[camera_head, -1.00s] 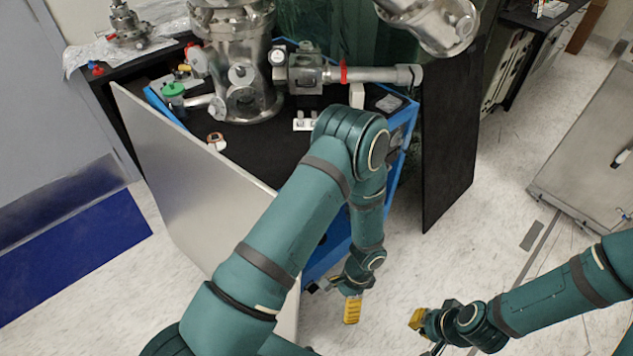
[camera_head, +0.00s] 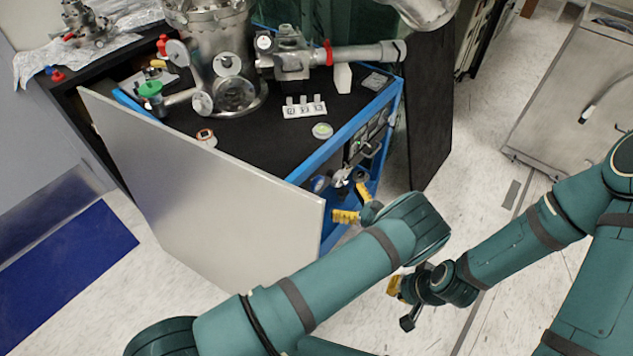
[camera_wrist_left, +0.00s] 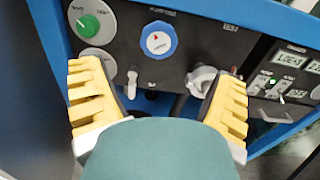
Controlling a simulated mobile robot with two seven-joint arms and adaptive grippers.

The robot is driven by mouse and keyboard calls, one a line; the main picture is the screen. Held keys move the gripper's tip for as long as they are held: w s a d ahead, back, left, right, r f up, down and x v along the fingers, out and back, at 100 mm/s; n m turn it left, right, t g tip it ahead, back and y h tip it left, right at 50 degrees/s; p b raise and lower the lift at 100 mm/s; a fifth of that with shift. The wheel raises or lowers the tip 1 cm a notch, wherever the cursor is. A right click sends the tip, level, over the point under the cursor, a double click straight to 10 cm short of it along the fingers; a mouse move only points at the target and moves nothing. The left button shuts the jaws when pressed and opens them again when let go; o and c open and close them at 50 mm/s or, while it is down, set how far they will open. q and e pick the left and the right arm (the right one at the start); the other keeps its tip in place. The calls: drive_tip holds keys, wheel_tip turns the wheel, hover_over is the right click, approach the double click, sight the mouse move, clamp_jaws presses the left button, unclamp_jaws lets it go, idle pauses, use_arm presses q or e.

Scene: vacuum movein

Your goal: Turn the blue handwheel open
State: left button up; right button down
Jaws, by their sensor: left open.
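The blue handwheel (camera_wrist_left: 158,42) is a round scalloped knob with a white centre and a red arrow, on a dark panel. In the head view it (camera_head: 320,183) shows just past the grey door's edge. My left gripper (camera_head: 353,203) is open in front of the panel. In the left wrist view its two yellow fingers (camera_wrist_left: 160,95) stand wide apart, with the handwheel beyond them and between their directions, apart from both. My right gripper (camera_head: 399,304) hangs above the floor, away from the panel, its fingers spread apart and empty.
A green knob (camera_wrist_left: 86,26) sits left of the handwheel, a grey knob (camera_wrist_left: 202,80) right of it and a small lever (camera_wrist_left: 132,84) below. A grey door panel (camera_head: 210,190) stands open beside my left gripper. Steel vacuum parts (camera_head: 225,50) stand on top.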

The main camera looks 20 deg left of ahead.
sight(319, 184)
use_arm(q)
drive_tip(key=x, duration=1)
drive_tip(key=shift+a, duration=0.1)
drive_tip(key=c, duration=1.2)
